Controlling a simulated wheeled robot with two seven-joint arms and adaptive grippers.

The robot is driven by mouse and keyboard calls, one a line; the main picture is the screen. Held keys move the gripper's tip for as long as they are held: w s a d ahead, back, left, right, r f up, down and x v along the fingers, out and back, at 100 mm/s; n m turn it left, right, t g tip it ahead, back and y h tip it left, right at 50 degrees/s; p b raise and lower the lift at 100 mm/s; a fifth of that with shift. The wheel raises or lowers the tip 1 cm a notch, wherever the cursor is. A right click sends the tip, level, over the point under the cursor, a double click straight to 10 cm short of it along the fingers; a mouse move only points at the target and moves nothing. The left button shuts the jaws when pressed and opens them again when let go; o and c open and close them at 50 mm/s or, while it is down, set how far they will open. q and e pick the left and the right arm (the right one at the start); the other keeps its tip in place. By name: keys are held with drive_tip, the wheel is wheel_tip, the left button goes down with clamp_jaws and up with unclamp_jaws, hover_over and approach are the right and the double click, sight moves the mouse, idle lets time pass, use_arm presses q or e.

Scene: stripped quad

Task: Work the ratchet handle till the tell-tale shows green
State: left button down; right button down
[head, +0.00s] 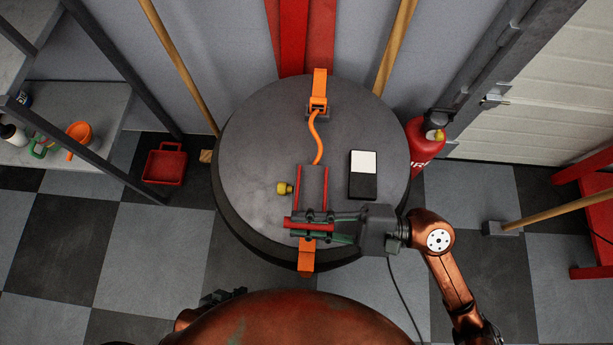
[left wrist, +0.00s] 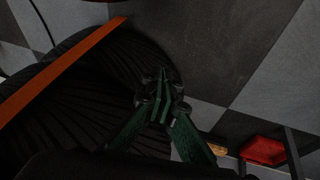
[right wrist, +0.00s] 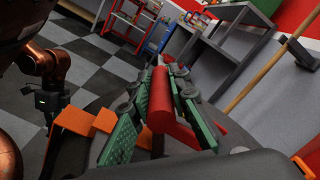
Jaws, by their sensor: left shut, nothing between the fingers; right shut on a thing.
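The ratchet (head: 313,185) lies on a round grey top, with red side bars and a red crossbar handle (head: 298,226) at its near end. My right gripper (head: 312,226) reaches in from the right and is shut on the handle; the red bar (right wrist: 160,98) shows between its fingers in the right wrist view. A small box (head: 362,175), white at the far half and black at the near half, lies right of the ratchet; no green shows on it. A yellow knob (head: 284,188) sits left of the ratchet. My left gripper (left wrist: 163,97) is shut and empty, low beside the tyre.
An orange strap (head: 319,85) crosses the round top, with a loose tail near the ratchet. A red extinguisher (head: 420,145) stands close at right. A red bin (head: 164,165) and shelves (head: 60,125) are at left. Checkered floor is free left of the tyre.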

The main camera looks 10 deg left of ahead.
use_arm(q)
drive_tip(key=shift+w+d+f+t+b, duration=0.4)
drive_tip(key=shift+w+d+f, duration=0.15)
drive_tip(key=shift+w+f, duration=0.2)
use_arm(e)
drive_tip(key=shift+w+f, duration=0.1)
drive_tip(key=shift+f, duration=0.5)
drive_tip(key=c, duration=1.8)
unclamp_jaws()
use_arm(q)
drive_tip(key=shift+s, duration=0.1)
use_arm(e)
drive_tip(key=shift+d, duration=0.25)
drive_tip(key=d, duration=1.1)
drive_tip(key=shift+w+d, duration=0.15)
drive_tip(key=shift+d, duration=0.15)
